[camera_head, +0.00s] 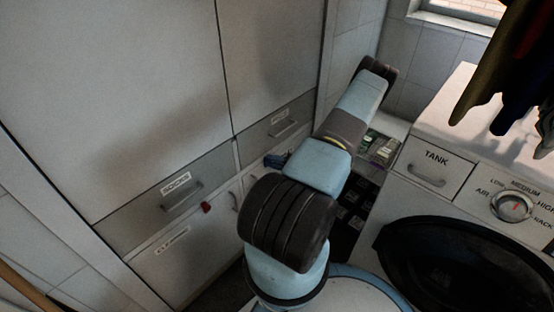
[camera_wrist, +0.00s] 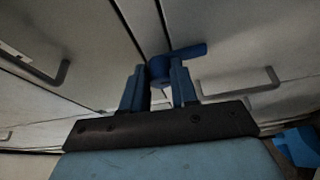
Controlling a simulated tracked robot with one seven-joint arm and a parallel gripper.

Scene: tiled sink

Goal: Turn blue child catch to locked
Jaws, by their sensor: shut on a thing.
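The blue child catch (camera_wrist: 182,62) is in the wrist view, at the seam between pale cabinet fronts. It has a round hub with a lever pointing right and slightly up. The fingers hide part of the hub. In the head view a small dark blue shape (camera_head: 277,160) shows by the cabinet, partly behind my arm; I cannot tell whether it is the catch or my gripper.
A red catch (camera_head: 206,207) sits lower left on the cabinet. Drawer handles (camera_head: 183,196) stick out nearby. A washing machine or dryer (camera_head: 430,240) stands right, with small boxes (camera_head: 378,148) beside it. Dark clothes (camera_head: 510,70) hang above. A blue object (camera_wrist: 298,146) lies lower right in the wrist view.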

